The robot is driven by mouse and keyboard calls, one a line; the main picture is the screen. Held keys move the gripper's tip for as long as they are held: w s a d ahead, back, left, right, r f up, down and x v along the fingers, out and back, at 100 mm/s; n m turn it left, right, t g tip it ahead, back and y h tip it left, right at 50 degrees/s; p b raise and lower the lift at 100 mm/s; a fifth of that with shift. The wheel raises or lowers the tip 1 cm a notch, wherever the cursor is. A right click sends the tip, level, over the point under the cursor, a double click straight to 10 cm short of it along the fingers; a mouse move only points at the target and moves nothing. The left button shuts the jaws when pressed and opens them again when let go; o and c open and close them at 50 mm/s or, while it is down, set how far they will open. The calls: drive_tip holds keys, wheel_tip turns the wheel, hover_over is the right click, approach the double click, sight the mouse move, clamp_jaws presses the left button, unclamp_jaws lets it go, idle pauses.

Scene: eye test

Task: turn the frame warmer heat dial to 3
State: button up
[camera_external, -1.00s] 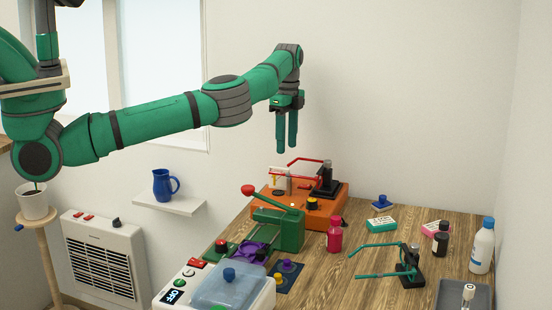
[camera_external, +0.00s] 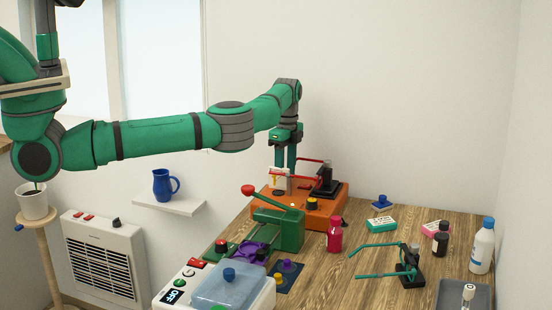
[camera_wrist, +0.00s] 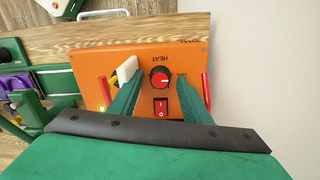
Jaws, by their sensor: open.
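The frame warmer (camera_external: 330,213) is an orange box at the back of the bench. In the wrist view its orange panel (camera_wrist: 185,45) carries a round red heat dial (camera_wrist: 160,78) with a dark rim, beside the word HEAT. Scale numbers are too small to read. My gripper (camera_external: 286,172) is open and points down over the warmer's back left part. In the wrist view the dial shows between my two fingers (camera_wrist: 159,80), with no visible contact. The gap between fingertips and dial is hard to judge. I cannot make out the dial in the external view.
A red rocker switch (camera_wrist: 161,107) sits by the dial. A white piece (camera_wrist: 127,68) stands close to one finger. A green press (camera_external: 285,230) and pink bottle (camera_external: 334,237) stand in front.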

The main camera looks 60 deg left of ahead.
drive_tip(key=c, duration=1.1)
drive_tip(key=shift+o, duration=0.2)
